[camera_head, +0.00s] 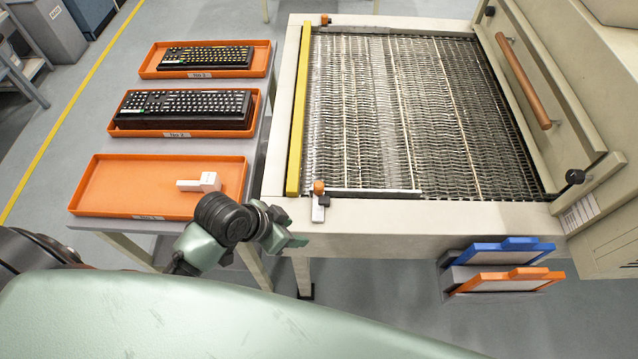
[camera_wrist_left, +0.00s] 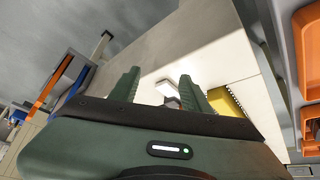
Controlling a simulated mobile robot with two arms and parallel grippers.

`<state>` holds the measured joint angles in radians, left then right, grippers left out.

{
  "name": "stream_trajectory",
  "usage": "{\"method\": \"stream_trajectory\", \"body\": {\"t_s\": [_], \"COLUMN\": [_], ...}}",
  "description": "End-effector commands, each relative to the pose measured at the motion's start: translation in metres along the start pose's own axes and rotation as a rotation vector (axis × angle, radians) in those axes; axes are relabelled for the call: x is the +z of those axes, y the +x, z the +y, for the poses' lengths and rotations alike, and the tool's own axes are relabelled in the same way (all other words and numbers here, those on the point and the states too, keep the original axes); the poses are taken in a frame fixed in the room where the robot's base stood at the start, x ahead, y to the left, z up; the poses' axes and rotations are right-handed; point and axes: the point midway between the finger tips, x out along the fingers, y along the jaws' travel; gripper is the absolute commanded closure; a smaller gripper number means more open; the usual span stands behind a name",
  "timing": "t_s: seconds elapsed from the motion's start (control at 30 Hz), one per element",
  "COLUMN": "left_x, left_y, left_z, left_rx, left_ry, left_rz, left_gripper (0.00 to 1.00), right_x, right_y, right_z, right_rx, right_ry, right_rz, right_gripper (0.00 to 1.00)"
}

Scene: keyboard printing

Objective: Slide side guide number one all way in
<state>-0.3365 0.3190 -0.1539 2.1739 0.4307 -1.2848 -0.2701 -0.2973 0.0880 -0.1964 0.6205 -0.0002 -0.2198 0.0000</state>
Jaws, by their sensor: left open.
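The machine's bed (camera_head: 400,110) has a front guide, a thin metal bar (camera_head: 375,191) along its near edge. The bar's left end has a small bracket (camera_head: 319,207) with an orange knob (camera_head: 319,187) on the cream frame. A yellow bar (camera_head: 298,120) runs along the bed's left side. I cannot read any number on the guides. My left gripper (camera_head: 289,226) is open, just left of and nearer than the bracket, apart from it. In the left wrist view a pale and dark piece (camera_wrist_left: 169,91), likely the bracket, shows between my open fingers (camera_wrist_left: 158,92). My right gripper is not in view.
A second orange knob (camera_head: 325,19) is at the bed's far left corner. Left are two orange trays with keyboards (camera_head: 185,103) and a tray (camera_head: 120,185) holding a white piece (camera_head: 200,183). Blue (camera_head: 500,250) and orange (camera_head: 505,279) holders hang below the front.

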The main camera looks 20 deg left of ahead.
Motion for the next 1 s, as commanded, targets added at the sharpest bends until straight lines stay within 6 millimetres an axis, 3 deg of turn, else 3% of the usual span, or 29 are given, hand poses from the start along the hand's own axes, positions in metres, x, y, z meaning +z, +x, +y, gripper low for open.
{"method": "stream_trajectory", "body": {"t_s": [0.3,0.43,0.57,1.0], "left_x": [-0.065,-0.083,-0.09,-0.104], "left_y": [0.014,0.014,0.022,0.082], "left_z": [-0.055,-0.075,-0.078,-0.07], "left_rx": [0.088,0.094,0.097,0.096], "left_ry": [0.178,0.199,0.2,0.199], "left_rz": [0.191,0.247,0.263,0.26], "left_gripper": [0.53,0.53,0.53,0.53], "right_x": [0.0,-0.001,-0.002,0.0], "right_y": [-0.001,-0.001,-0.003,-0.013], "right_z": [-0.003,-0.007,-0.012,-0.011], "right_rx": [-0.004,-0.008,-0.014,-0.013], "right_ry": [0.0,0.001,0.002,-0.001], "right_rz": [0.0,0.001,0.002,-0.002], "right_gripper": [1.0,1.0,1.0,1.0]}}
